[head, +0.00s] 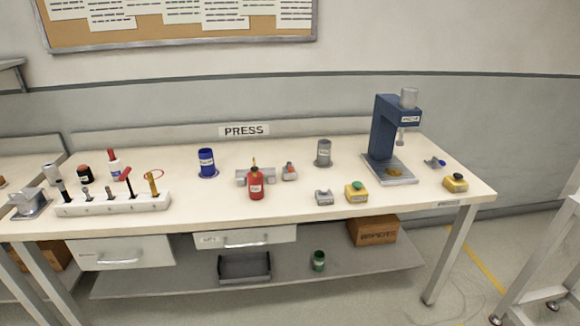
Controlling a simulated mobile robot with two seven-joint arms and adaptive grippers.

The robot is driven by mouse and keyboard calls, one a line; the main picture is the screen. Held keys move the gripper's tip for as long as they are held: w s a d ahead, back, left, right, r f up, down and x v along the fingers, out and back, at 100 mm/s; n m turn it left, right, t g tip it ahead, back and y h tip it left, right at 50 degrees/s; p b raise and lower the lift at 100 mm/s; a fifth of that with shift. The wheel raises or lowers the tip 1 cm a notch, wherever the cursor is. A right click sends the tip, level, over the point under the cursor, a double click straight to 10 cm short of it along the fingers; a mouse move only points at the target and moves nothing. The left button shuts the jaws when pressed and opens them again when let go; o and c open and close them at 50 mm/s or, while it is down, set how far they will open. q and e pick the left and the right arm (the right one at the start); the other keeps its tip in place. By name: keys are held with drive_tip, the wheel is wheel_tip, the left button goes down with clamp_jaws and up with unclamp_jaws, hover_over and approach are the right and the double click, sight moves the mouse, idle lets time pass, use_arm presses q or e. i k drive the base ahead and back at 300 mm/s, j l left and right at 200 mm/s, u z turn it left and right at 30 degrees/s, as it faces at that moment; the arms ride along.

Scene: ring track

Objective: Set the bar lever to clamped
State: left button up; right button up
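I cannot tell for sure which part is the bar lever. A grey fixture (242,176) lies across the middle of the workbench (300,211), partly hidden behind a red bottle (256,188). A small grey piece with an orange-red part (289,171) sits just right of it. Both are too small for me to read a lever position. Neither of my grippers is in view.
A blue press (385,130) stands at the right, with yellow button boxes (356,192) near it. A blue can (206,162) and a grey can (323,152) stand towards the back. A white tool rack (112,204) is at the left front.

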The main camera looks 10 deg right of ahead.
sight(289, 168)
drive_tip(key=i+l, duration=0.15)
drive_tip(key=l, duration=0.2)
drive_tip(key=i+l, duration=0.2)
drive_tip(key=l, duration=0.15)
drive_tip(key=i+l, duration=0.15)
drive_tip(key=l, duration=0.2)
drive_tip(key=i+l, duration=0.15)
drive_tip(key=l, duration=0.15)
drive_tip(key=i+l, duration=0.15)
drive_tip(key=l, duration=0.2)
drive_tip(key=i+u, duration=0.05)
